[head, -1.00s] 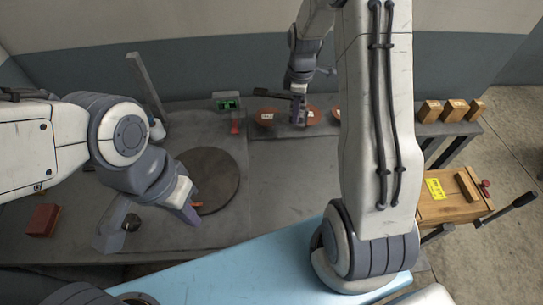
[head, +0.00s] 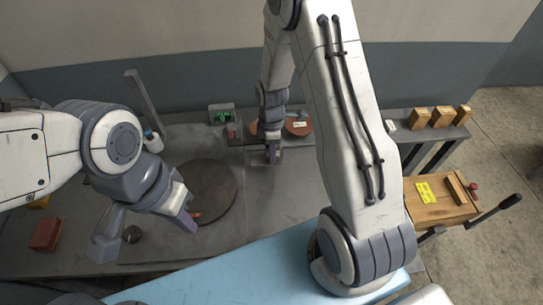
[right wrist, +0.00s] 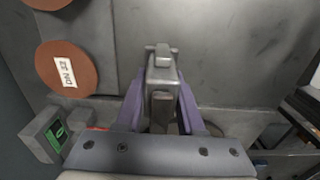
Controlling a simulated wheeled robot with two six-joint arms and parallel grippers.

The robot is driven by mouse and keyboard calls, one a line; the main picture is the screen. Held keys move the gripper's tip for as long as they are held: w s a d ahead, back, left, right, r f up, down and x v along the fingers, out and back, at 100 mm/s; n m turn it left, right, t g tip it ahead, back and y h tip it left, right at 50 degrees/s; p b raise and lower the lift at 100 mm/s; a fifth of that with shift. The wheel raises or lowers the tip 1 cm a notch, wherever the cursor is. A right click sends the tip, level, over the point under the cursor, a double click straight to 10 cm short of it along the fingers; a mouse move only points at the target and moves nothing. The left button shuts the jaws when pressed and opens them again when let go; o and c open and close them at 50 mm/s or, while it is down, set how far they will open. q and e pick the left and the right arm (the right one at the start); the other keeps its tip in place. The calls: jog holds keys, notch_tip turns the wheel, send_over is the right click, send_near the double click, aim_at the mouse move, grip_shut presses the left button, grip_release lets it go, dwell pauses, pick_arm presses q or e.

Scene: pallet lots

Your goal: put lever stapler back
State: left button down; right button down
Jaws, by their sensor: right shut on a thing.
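My right gripper (head: 272,158) is over the grey table (head: 300,185), in front of the back shelf. In the right wrist view its purple fingers (right wrist: 161,118) are shut on a grey metal thing, which looks like the lever stapler (right wrist: 162,72). Its far end sticks out beyond the fingertips. In the head view the stapler is mostly hidden by the gripper, and I cannot tell if it touches the table. My left gripper (head: 184,208) is low over the front edge of a dark round plate (head: 212,180); its opening is not clear.
Brown discs (head: 298,127) lie on the back shelf, near a box with a green display (head: 221,113). A white bottle (head: 152,141) stands at the back left, a red box (head: 46,234) at the left. Wooden blocks (head: 419,118) and a labelled wooden crate (head: 422,210) are at the right.

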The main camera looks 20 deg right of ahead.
notch_tip(320, 180, down, 4)
jog(key=shift+r+p, duration=0.2)
jog(key=shift+p, duration=0.4)
jog(key=shift+f, duration=0.2)
jog(key=shift+f, duration=0.2)
jog(key=c, duration=0.5)
grip_release()
